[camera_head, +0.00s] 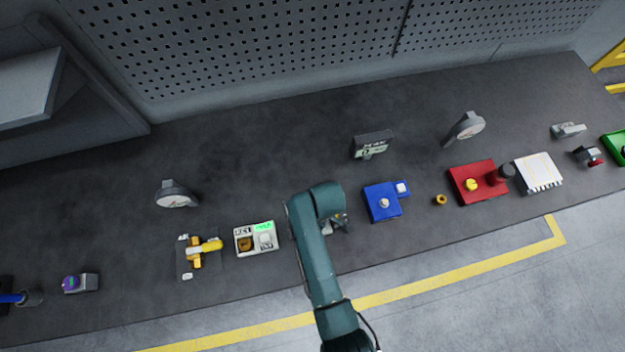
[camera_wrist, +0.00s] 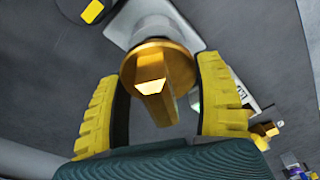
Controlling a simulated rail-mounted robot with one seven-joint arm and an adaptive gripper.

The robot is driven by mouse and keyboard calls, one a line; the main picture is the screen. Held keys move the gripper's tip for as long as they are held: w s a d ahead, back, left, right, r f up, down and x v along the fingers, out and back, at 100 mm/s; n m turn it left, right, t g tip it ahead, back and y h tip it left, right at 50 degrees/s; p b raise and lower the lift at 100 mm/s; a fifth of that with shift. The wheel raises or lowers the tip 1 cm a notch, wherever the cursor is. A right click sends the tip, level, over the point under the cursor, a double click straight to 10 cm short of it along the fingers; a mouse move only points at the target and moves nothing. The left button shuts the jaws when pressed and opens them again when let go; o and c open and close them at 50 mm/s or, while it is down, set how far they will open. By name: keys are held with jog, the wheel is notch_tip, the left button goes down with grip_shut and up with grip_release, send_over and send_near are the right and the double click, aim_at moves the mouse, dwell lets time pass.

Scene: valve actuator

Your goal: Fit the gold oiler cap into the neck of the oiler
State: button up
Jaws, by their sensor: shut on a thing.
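In the wrist view, my gripper (camera_wrist: 160,88) has its yellow ribbed fingers on both sides of the gold oiler cap (camera_wrist: 158,68), a round disc with a hex-shaped knob, and is shut on it. Just beyond the cap is a pale grey round part on a light plate, which looks like the oiler (camera_wrist: 148,27). The cap covers the top of this part, so I cannot tell whether it sits in the neck or is above it. In the head view, my gripper (camera_head: 338,223) is low over the bench, partly behind my arm; I cannot make out the cap there.
A labelled white tray (camera_head: 255,252) and a yellow valve (camera_head: 203,247) stand left of my arm. A blue block (camera_head: 378,193) is close on the right, then a small gold ring (camera_head: 440,199) and a red block (camera_head: 480,197). The bench behind my gripper is mostly clear.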

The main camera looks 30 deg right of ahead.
jog(key=shift+f+b, duration=0.85)
jog(key=shift+f, duration=0.7)
jog(key=o, duration=1.3)
jog(key=r, duration=0.4)
jog(key=s+d+r, duration=0.1)
jog(key=r, duration=0.7)
jog(key=shift+s+d, duration=0.15)
